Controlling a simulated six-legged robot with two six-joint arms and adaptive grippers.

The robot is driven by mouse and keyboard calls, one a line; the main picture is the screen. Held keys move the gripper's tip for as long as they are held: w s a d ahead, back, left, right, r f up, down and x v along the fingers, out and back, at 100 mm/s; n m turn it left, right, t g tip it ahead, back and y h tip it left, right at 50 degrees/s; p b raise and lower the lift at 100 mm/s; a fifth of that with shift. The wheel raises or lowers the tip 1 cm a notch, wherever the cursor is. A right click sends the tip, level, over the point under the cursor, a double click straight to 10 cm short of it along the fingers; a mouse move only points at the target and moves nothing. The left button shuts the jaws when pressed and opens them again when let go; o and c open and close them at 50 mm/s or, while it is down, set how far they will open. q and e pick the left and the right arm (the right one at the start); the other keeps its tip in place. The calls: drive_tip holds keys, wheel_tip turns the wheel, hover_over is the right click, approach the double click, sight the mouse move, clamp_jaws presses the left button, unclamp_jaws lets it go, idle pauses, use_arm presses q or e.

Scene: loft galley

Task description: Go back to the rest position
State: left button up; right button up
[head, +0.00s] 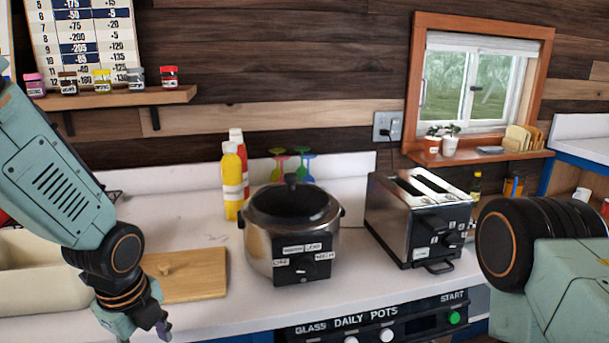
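My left arm comes in from the left, and its gripper (150,330) hangs down at the bottom edge, in front of the wooden board. Only part of this gripper shows, and its fingers are too cut off to tell open from shut. It appears apart from the things on the counter. My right arm shows at the lower right, with a dark round joint near the toaster's right side. My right gripper is outside the picture.
A slow cooker (290,235) and a toaster (420,218) stand on the white counter (190,215). A wooden board (190,275) lies left of the cooker. Yellow and red bottles (232,182) stand behind. A panel with knobs (385,325) is below the counter's front edge.

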use_arm(q)
drive_tip(key=s+d+f+n+g+h+b, duration=0.1)
drive_tip(key=s+d+f+n, duration=0.1)
drive_tip(key=s+f+n, duration=0.55)
drive_tip(key=s+d+f+n+b, duration=0.1)
drive_tip(key=s+f+n, duration=0.3)
drive_tip(key=f, duration=0.6)
drive_tip(key=s+f+n, duration=0.4)
drive_tip(key=s+n, duration=0.2)
drive_tip(key=s, duration=0.1)
drive_tip(key=s+f+n+g+b, duration=0.1)
drive_tip(key=s+f+n, duration=0.3)
drive_tip(key=s, duration=0.4)
drive_tip(key=shift+a+f+n+y, duration=0.25)
drive_tip(key=shift+n+y, duration=0.05)
drive_tip(key=shift+n, duration=0.55)
drive_tip(key=shift+s, duration=0.1)
drive_tip(key=shift+c, duration=0.8)
drive_tip(key=shift+a, duration=0.1)
